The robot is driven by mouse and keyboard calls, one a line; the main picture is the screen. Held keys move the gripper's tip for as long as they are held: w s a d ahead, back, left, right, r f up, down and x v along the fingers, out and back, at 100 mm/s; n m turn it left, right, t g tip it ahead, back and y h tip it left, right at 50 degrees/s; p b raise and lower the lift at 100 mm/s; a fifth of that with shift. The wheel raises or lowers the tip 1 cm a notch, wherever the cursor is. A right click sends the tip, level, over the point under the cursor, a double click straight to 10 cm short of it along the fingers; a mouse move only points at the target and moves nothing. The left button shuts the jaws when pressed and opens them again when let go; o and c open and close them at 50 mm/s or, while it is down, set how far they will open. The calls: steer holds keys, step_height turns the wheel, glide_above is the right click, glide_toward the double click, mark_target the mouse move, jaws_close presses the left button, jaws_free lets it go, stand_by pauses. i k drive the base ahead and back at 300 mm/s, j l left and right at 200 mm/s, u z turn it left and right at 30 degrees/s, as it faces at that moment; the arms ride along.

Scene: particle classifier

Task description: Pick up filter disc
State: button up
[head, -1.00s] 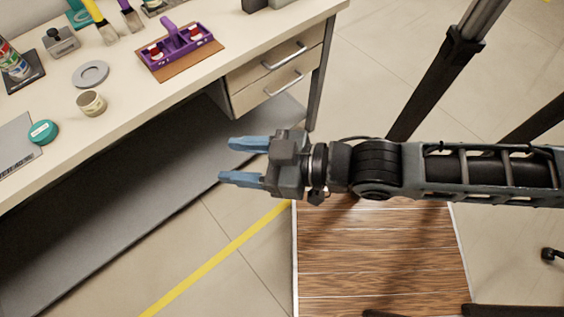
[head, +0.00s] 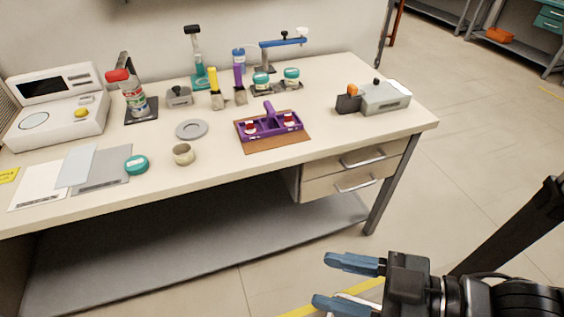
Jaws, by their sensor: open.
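A flat grey round disc with a raised or recessed centre (head: 192,129) lies on the workbench (head: 225,168), left of the purple tray; it looks most like the filter disc. My gripper (head: 324,280) shows at the lower right with its two blue fingers apart and nothing between them. It is in front of the bench, low and to the right of the disc, well away from it. The disc is fully visible.
A beige cup (head: 183,154) and a teal-lidded container (head: 137,165) stand in front of the disc. A purple tray (head: 270,127) on a brown mat is to its right. Bottles and brushes stand behind. Drawers (head: 352,173) are under the bench's right end.

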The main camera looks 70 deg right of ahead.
mark_target(288, 121)
steer(key=k+l+z, duration=0.15)
steer(key=l, duration=0.35)
steer(key=k+l+z, duration=0.15)
steer(key=l, duration=0.35)
steer(key=l+z, duration=0.15)
steer(key=l, duration=0.35)
